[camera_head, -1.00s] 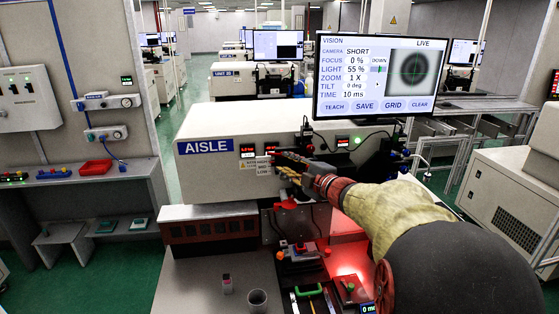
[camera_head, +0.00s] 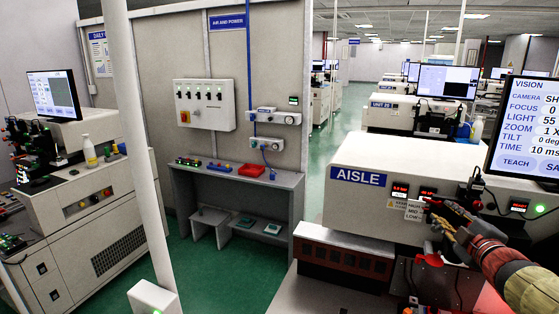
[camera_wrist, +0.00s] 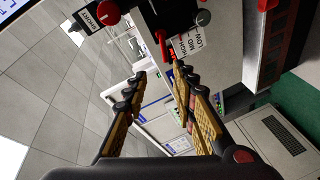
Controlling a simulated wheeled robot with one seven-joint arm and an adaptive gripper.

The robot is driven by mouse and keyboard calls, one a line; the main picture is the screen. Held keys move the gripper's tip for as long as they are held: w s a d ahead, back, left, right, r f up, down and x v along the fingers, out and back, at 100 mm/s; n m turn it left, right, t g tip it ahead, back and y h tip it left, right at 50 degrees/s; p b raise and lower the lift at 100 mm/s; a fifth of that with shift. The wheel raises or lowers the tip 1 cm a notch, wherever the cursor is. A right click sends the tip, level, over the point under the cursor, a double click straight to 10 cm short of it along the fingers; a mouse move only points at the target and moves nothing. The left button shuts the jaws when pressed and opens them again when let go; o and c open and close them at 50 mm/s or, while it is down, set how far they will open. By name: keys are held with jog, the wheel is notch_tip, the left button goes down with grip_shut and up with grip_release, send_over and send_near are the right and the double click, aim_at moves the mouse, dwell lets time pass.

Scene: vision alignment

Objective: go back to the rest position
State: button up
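My gripper (camera_head: 440,214) is at the right of the head view, in front of the white AISLE machine (camera_head: 375,215), with my arm reaching in from the right edge. In the wrist view its two tan-and-black fingers (camera_wrist: 160,73) stand apart with nothing between them. Past the right fingertip is a white HIGH/MID/LOW label (camera_wrist: 190,42) with a red lever (camera_wrist: 162,45) beside it. I cannot tell whether the gripper touches the machine.
The VISION monitor (camera_head: 528,125) is cut off at the right edge. A pale post (camera_head: 135,140) stands at left, near another machine (camera_head: 80,210). A grey bench (camera_head: 240,185) with a red tray (camera_head: 251,170) stands by the wall. Green floor (camera_head: 215,260) is open between.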

jog(key=s+a+f+m+g+y, duration=0.1)
jog(key=s+a+f+m+g, duration=0.2)
jog(key=s+a, duration=0.6)
jog(key=s+a+f+m+g, duration=0.4)
jog(key=s+a+f, duration=0.2)
jog(key=s+a, duration=0.3)
jog(key=s+a+f+m+g+y, duration=0.1)
jog(key=s+a+f+m+g, duration=0.2)
jog(key=s+a, duration=0.7)
notch_tip(320, 180, down, 3)
jog(key=shift+s+r+m+g+y, duration=0.15)
jog(key=shift+s+m+g+y, duration=0.2)
jog(key=shift+s+m, duration=0.45)
